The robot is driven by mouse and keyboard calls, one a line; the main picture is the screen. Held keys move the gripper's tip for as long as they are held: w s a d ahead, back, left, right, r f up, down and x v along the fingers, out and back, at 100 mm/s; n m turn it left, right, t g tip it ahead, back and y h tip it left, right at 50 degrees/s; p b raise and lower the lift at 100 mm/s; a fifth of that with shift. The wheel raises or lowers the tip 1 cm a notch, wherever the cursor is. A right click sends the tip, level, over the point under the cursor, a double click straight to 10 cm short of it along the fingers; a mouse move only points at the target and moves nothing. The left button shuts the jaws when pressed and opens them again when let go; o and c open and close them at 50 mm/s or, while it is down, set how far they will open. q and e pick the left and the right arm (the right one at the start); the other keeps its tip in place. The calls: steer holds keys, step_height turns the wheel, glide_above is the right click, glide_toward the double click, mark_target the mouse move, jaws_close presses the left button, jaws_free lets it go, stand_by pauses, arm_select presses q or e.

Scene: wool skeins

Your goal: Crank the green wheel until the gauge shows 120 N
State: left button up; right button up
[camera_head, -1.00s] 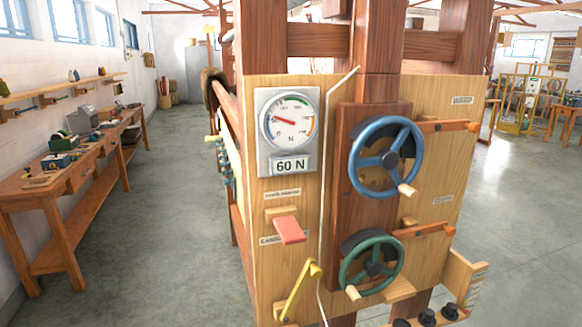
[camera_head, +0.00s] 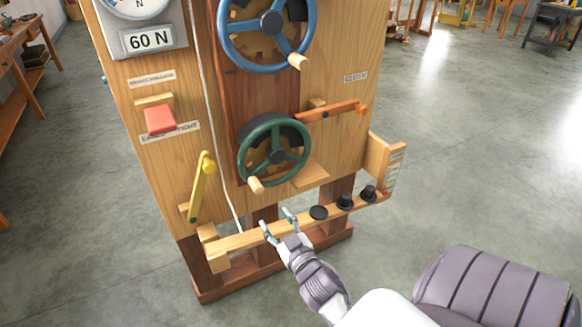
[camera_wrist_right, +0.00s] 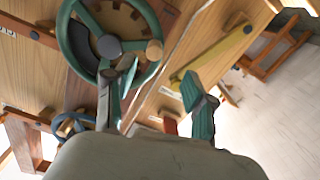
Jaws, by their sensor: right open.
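The green wheel (camera_head: 274,150) is mounted low on the wooden panel, with its pale crank knob (camera_head: 256,185) at the lower left of the rim. The gauge's display (camera_head: 149,40) reads 60 N; its dial (camera_head: 137,5) is mostly cut off at the top. My right gripper (camera_head: 276,217) is open and empty, below the green wheel and slightly right of the knob, apart from it in the head view. In the right wrist view the open fingers (camera_wrist_right: 157,85) show in front of the wheel (camera_wrist_right: 72,38) and its knob (camera_wrist_right: 154,50). My left gripper is not in view.
A blue wheel (camera_head: 268,28) sits above the green one. An orange lever (camera_head: 332,111), a red paddle (camera_head: 160,120) and a yellow lever (camera_head: 201,187) stick out nearby. A wooden ledge (camera_head: 237,241) with black knobs (camera_head: 345,201) crosses below. The floor in front is clear.

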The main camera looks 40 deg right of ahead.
mark_target(260, 191)
steer(key=x, duration=0.4)
steer(key=r+x, duration=0.1)
steer(key=x, duration=0.8)
steer(key=shift+w+d+r, duration=0.3)
steer(key=shift+w+d, duration=0.05)
jaws_close()
steer(key=shift+p, duration=0.3)
